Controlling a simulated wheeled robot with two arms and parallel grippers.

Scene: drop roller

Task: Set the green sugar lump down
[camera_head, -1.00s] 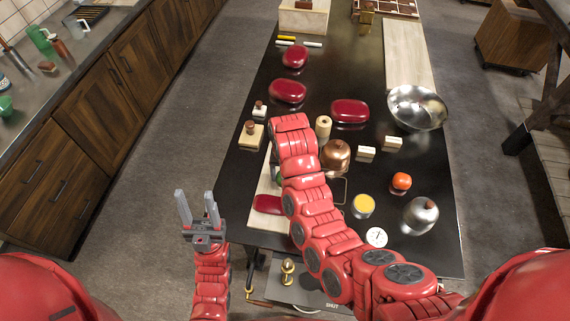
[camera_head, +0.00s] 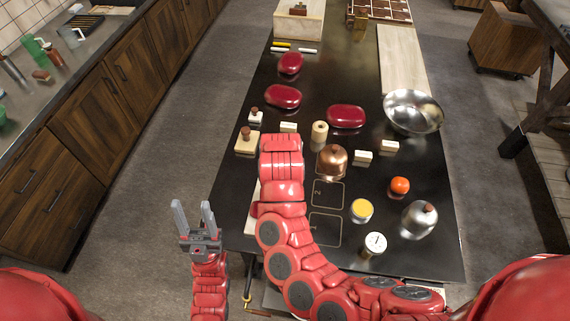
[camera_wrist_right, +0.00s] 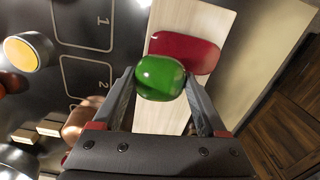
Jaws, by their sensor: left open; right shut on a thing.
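The green sugar lump (camera_wrist_right: 160,77) shows in the right wrist view as a glossy rounded piece. My right gripper (camera_wrist_right: 160,85) is shut on it. The lump appears above a pale wooden board (camera_wrist_right: 165,120) with a dark red rounded piece (camera_wrist_right: 190,52) just beyond it; I cannot tell how high it is held. In the head view my right arm hides the right gripper, the lump and most of the board. My left gripper (camera_head: 194,218) is open and empty, off the table's near left edge.
Marked squares 1 (camera_head: 325,230) and 2 (camera_head: 327,195) are bare. Red pieces lie farther back.

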